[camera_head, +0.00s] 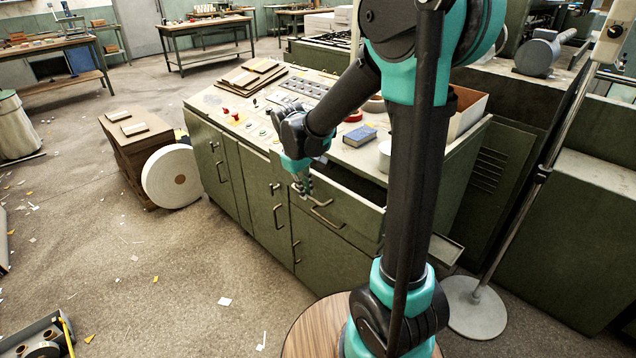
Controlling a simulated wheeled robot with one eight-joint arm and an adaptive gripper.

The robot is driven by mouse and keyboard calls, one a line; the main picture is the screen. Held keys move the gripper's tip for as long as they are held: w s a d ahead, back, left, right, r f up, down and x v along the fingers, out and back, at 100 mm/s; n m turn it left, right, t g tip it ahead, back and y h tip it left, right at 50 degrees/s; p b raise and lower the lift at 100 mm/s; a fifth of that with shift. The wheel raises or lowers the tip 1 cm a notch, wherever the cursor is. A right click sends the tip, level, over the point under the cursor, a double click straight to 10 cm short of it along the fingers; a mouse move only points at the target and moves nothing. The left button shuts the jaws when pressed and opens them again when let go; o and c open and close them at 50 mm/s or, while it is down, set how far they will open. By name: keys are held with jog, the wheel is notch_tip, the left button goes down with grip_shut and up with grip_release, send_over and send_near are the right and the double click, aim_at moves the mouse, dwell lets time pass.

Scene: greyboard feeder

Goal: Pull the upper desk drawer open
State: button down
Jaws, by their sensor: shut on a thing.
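The green desk (262,185) stands in the middle of the view, with a control panel on its top. Its upper drawer (352,214) is at the right end of the front and stands partly out, with a dark gap showing behind its front panel. The drawer has a metal bar handle (328,217). My gripper (303,190) points down at the left end of this handle and is shut on it. The exact finger contact is small and hard to see. My arm hides part of the drawer's right side.
A large white roll (172,177) leans by a stack of boards at left. A pole on a round base (474,307) stands at right.

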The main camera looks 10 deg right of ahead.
jog(key=s+a, duration=1.2)
jog(key=a, duration=0.4)
jog(key=shift+a, duration=0.25)
jog(key=c, duration=1.6)
grip_release()
notch_tip(320, 180, up, 12)
jog(key=s+a, duration=0.1)
jog(key=shift+s+a, duration=0.2)
jog(key=shift+a, duration=0.2)
jog(key=shift+f, duration=0.1)
